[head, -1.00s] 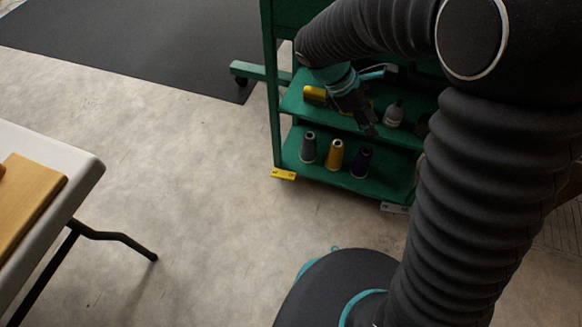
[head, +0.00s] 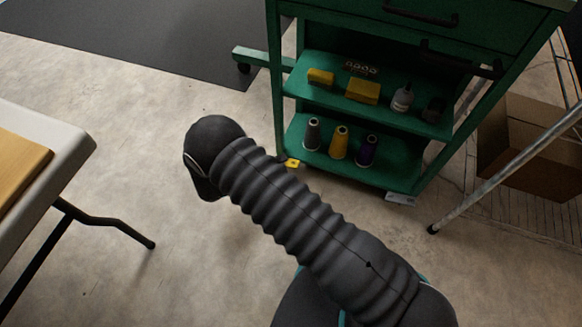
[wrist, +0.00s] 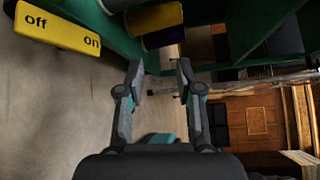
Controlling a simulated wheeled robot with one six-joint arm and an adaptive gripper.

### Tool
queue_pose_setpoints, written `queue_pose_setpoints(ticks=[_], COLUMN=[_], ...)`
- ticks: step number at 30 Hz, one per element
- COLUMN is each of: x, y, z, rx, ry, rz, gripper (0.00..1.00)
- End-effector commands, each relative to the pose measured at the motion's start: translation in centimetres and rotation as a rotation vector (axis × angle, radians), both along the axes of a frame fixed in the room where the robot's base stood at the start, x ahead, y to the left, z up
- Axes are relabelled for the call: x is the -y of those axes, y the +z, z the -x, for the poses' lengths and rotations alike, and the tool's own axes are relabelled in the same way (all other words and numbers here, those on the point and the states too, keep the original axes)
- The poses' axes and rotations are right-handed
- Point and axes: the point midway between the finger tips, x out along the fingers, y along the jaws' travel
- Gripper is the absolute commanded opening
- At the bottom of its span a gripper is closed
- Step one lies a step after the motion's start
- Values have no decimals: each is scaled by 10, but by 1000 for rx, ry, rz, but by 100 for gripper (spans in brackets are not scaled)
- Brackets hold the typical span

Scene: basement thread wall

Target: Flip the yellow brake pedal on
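The yellow brake pedal (head: 292,162) sits low at the cart's front left corner, partly covered by my arm in the head view. In the wrist view the pedal (wrist: 57,30) is at the upper left, with "off" and "on" printed on its face. My gripper (wrist: 160,78) is open, its two fingers apart with nothing between them. The pedal lies to the left of the fingers, not between them. In the head view my gripper is mostly hidden behind my arm.
The green cart (head: 390,180) holds thread cones on its bottom shelf and yellow boxes and bottles above. A grey pedal (head: 400,198) is at its right corner. A metal leg (head: 500,170) and cardboard box (head: 535,140) stand right. A table (head: 75,150) is left.

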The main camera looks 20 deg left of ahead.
Motion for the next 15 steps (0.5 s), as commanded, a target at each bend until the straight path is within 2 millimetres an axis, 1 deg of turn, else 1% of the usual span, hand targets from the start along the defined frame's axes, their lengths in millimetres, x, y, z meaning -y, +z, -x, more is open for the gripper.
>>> queue_pose_setpoints(ticks=[1,3,6,9,10,12,15], x=[-7,-16,-26,-31,-32,-34,-35], y=[-25,-50,-81,-103,-107,-116,-121], z=[11,22,38,50,52,57,59], rx=[-21,-46,-70,-83,-86,-90,-93], ry=[58,131,218,280,294,317,335], rz=[72,165,280,367,386,421,447], gripper=[35,35,35,35,35,35,35])
